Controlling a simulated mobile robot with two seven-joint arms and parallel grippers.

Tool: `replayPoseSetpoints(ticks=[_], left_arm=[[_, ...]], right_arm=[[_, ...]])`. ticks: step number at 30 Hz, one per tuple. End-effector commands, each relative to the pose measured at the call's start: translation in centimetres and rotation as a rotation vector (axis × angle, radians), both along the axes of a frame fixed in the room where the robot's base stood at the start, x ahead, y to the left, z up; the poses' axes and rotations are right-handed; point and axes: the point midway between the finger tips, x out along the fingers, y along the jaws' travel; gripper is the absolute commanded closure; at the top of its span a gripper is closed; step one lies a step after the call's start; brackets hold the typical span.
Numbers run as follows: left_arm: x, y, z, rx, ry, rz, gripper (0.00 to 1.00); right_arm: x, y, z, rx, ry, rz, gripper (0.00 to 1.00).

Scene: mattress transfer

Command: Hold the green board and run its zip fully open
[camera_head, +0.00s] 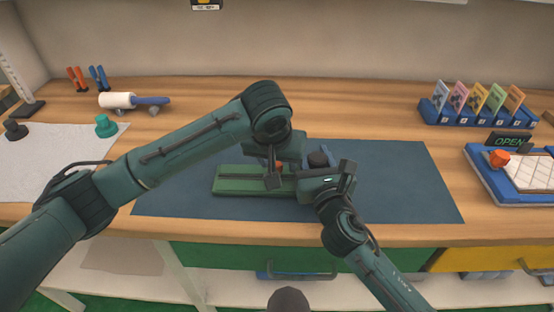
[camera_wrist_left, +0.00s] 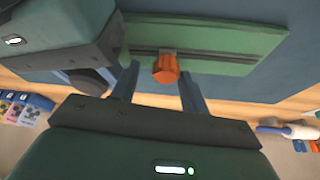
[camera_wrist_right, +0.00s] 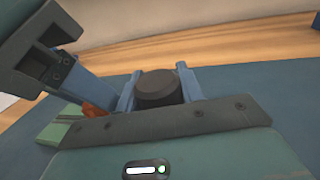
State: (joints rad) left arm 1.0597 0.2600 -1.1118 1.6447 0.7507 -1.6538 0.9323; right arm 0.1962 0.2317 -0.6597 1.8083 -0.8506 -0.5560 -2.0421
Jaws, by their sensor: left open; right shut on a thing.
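The green board (camera_head: 235,181) lies on the blue mat, with a dark zip track along its length. The orange zip pull (camera_wrist_left: 165,68) stands on the track towards the end near my right gripper; it shows small in the head view. My left gripper (camera_wrist_left: 158,72) is open, its fingers on either side of the orange pull. My right gripper (camera_wrist_right: 157,84) is shut on a black round knob (camera_wrist_right: 157,92) at the board's right end; the knob also shows in the head view (camera_head: 318,159). My arms hide part of the board in the head view.
The blue mat (camera_head: 410,185) is clear to the right. A card rack (camera_head: 470,118), an OPEN sign (camera_head: 508,143) and a blue tray (camera_head: 482,175) stand at the right. A white roller (camera_head: 117,100) and a teal knob (camera_head: 106,126) are at the left.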

Motion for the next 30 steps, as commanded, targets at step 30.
replayPoseSetpoints(ticks=[30], left_arm=[[-4.5,0.9,11.0,0.001,0.0,0.0,0.55]], right_arm=[[0.1,-0.1,0.1,0.002,-0.003,-0.002,0.97]])
